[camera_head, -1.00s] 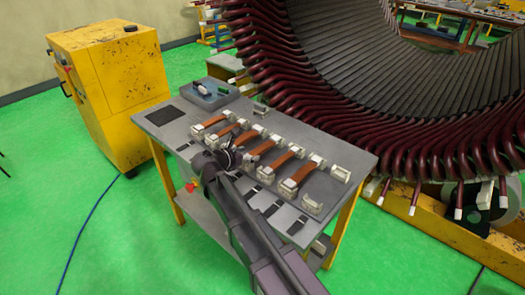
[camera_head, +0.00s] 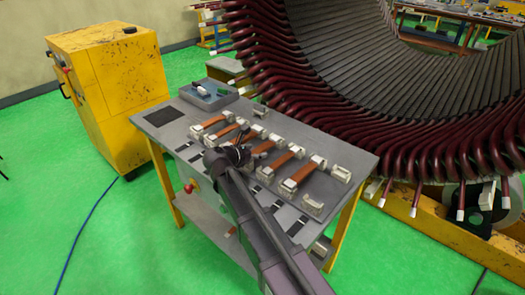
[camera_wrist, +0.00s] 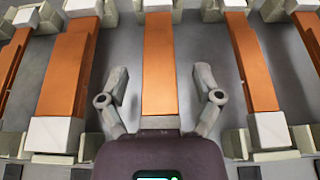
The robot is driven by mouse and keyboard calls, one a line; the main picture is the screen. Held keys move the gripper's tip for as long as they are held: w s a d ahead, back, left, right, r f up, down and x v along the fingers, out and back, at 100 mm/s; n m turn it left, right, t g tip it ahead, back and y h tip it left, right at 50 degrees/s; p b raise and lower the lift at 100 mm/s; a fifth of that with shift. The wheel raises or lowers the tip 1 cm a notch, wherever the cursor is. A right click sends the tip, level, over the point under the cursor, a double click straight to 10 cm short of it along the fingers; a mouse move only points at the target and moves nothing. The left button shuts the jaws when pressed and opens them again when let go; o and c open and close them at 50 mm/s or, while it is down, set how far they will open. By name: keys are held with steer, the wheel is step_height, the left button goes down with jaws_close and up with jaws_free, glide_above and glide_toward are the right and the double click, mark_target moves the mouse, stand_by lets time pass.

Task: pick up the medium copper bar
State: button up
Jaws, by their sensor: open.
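Several copper bars lie side by side in pale holders on the table. In the wrist view, one copper bar (camera_wrist: 159,65) lies in the middle, between the two fingers of my gripper (camera_wrist: 161,76). The fingers are spread open, one on each side, with a gap to the bar. A wider bar (camera_wrist: 70,68) lies to its left and another bar (camera_wrist: 250,62) to its right. I cannot tell for sure which is the medium one. In the head view my gripper (camera_head: 238,154) is over the row, and my arm hides part of it.
The grey table (camera_head: 160,115) has a blue-grey tray (camera_head: 208,96) with small items at its back left. An empty pale holder (camera_head: 313,206) sits near the front right. The large stator (camera_head: 360,80) stands close behind the table. A yellow cabinet (camera_head: 120,85) stands left.

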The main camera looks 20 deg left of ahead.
mark_target(256, 152)
jaws_close()
steer(key=shift+r, duration=0.25)
step_height(256, 152, up, 4)
steer(key=p, duration=0.4)
steer(key=shift+f, duration=0.2)
steer(key=s+a, duration=0.3)
steer(key=s, duration=0.4)
steer(key=s+a+p, duration=0.1)
steer(key=s+a, duration=0.2)
steer(key=s, duration=0.4)
steer(key=shift+s+a+r, duration=0.2)
steer(key=shift+s+r, duration=0.15)
steer(key=shift+r, duration=0.1)
